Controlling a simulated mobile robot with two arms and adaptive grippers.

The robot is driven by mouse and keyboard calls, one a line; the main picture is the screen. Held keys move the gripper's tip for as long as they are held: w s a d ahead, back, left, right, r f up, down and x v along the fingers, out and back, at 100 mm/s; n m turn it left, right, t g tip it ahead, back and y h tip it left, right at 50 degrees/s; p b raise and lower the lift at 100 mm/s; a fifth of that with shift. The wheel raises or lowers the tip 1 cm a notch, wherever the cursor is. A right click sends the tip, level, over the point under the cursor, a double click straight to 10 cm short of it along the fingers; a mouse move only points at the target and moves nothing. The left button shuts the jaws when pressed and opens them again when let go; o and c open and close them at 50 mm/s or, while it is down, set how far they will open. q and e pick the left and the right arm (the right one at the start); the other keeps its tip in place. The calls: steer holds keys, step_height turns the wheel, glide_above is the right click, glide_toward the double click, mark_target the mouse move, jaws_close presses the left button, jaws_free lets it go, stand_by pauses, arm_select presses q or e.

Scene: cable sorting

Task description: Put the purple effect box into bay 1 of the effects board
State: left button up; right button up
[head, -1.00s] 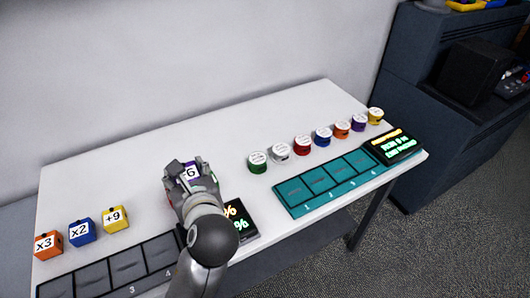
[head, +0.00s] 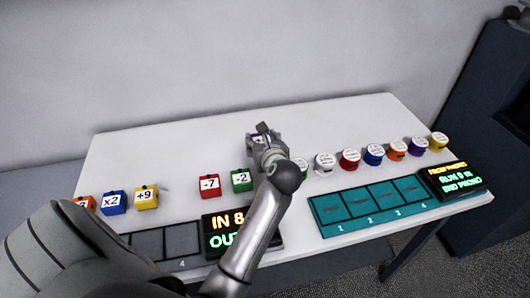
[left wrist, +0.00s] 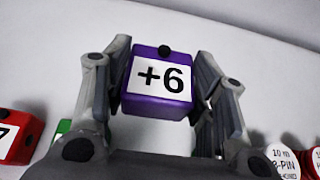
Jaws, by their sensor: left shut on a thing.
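The purple effect box, marked +6 (left wrist: 158,84), is between the two fingers of my left gripper in the left wrist view. My left gripper (head: 261,132) is shut on it and appears raised over the back middle of the table, right of the green box. Only a sliver of the box (head: 262,128) shows in the head view. The grey effects board (head: 182,240) lies at the table's front left. Its bay 4 looks empty; my own arm hides bay 1. My right gripper is not in view.
Orange, blue (head: 113,202), yellow (head: 146,197), red (head: 209,185) and green (head: 241,180) boxes stand in a row behind the board. A lit display (head: 225,222) is beside it. Several round labelled reels (head: 349,159) stand behind a teal board (head: 327,217). The table's back is clear.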

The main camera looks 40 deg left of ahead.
arm_select(q)
steer(key=w+f, duration=0.1)
steer(key=w+a+f, duration=0.1)
steer(key=w+f, duration=0.1)
steer(key=f, duration=0.1)
steer(key=shift+a+f, duration=0.1)
steer(key=shift+a, duration=0.25)
steer(key=shift+w+f, duration=0.1)
steer(key=shift+f, duration=1.55)
steer(key=shift+f, duration=0.15)
steer(key=o, duration=0.8)
